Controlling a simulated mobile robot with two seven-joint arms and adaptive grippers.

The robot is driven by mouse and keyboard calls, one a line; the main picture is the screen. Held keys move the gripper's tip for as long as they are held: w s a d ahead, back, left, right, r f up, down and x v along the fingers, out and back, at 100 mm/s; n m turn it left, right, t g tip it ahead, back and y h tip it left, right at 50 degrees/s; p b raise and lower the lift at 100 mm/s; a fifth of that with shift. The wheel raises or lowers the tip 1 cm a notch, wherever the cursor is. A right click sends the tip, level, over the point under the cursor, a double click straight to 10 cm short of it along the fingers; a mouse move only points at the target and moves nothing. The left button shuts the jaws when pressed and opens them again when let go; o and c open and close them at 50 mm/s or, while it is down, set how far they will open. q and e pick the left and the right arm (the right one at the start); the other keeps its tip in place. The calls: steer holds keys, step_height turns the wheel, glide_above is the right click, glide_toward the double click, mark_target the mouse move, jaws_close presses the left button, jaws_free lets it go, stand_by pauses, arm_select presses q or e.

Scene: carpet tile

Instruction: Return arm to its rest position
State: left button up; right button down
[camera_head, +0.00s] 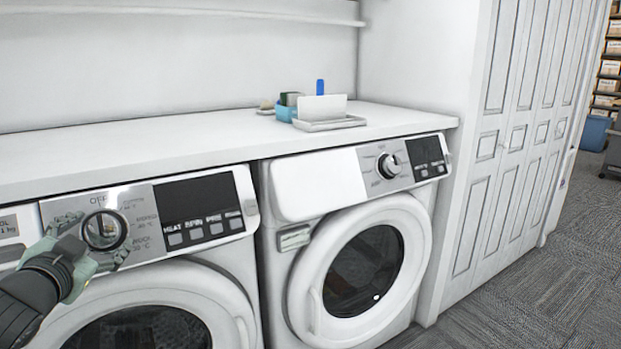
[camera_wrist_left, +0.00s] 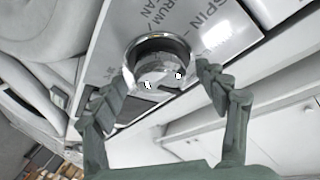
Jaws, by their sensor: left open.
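My left gripper (camera_head: 97,240) is in front of the left washing machine's control panel, at the lower left of the head view. Its fingers are spread on either side of the round silver dial (camera_head: 104,230). In the left wrist view the open fingers (camera_wrist_left: 160,95) stand left and right of the same dial (camera_wrist_left: 158,62), with nothing held. I cannot tell whether a fingertip touches the dial. The left washer's panel (camera_head: 150,215) has printed settings and a dark display. My right gripper is not in view.
A second washer (camera_head: 355,230) with a closed door stands to the right. A white counter (camera_head: 200,139) runs above both machines, with a tray (camera_head: 330,123) and a blue container (camera_head: 285,112) on it. White panelled doors (camera_head: 510,140) stand at the right. Carpet floor (camera_head: 540,285) is clear.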

arm_select(q)
steer(key=n+y, duration=0.1)
steer(key=n, duration=0.1)
steer(key=n+y, duration=0.1)
steer(key=n, duration=0.2)
steer(key=shift+d+f+n+y, duration=0.15)
steer(key=shift+d+n+y, duration=0.1)
steer(key=shift+n+y, duration=0.15)
steer(key=n+y, duration=0.2)
steer(key=n, duration=0.2)
steer(key=n+g+y, duration=0.1)
steer(key=n, duration=0.2)
steer(key=shift+w+d+n+y, duration=0.1)
steer(key=shift+w+n+y, duration=0.05)
steer(key=shift+n+y, duration=0.25)
